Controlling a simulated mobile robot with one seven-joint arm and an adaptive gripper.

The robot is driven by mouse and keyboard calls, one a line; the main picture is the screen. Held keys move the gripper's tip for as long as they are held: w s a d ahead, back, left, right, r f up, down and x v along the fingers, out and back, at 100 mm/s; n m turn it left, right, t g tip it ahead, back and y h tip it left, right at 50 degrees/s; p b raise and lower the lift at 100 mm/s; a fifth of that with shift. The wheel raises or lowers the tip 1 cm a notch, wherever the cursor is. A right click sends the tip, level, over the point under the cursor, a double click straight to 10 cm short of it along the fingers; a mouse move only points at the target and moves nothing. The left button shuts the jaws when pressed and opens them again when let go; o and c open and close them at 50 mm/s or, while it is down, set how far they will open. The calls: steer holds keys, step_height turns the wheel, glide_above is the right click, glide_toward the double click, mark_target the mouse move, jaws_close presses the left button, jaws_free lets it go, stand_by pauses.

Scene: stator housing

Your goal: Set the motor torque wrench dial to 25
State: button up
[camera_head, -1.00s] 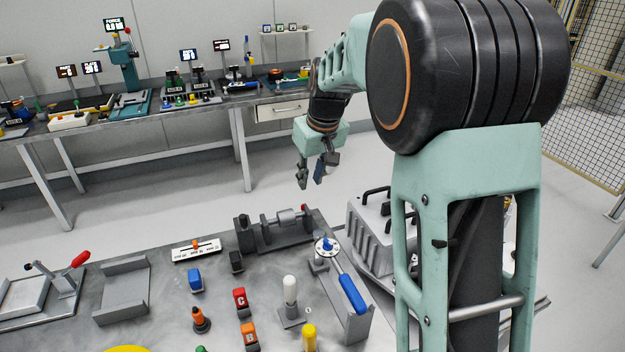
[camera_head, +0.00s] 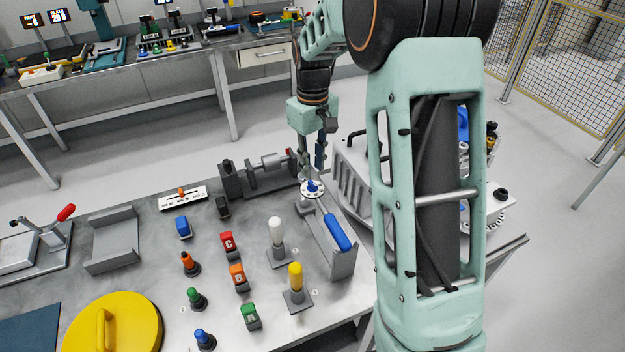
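The torque wrench has a blue handle (camera_head: 338,233) and rests on a grey stand (camera_head: 346,262) near the table's right side. My gripper (camera_head: 311,168) points down just above and behind the dial. Its two fingers are apart with nothing seen between them. I cannot tell whether a finger touches the knob.
A grey vise-like fixture (camera_head: 262,176) stands close left of my gripper, and a grey ribbed housing (camera_head: 352,178) close right. Several coloured blocks and knobs, such as a white-topped handle (camera_head: 276,232), stand in front. A yellow lid (camera_head: 125,325) lies at front left.

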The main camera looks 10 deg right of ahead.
mark_target(313, 182)
steer(key=shift+f+b, duration=1.4)
steer(key=shift+f, duration=0.95)
jaws_close()
steer(key=n+p, duration=0.1)
steer(key=n, duration=0.4)
steer(key=shift+r, duration=0.1)
steer(key=shift+c, duration=1.2)
jaws_free()
steer(key=shift+n, duration=0.3)
steer(key=shift+o, duration=0.9)
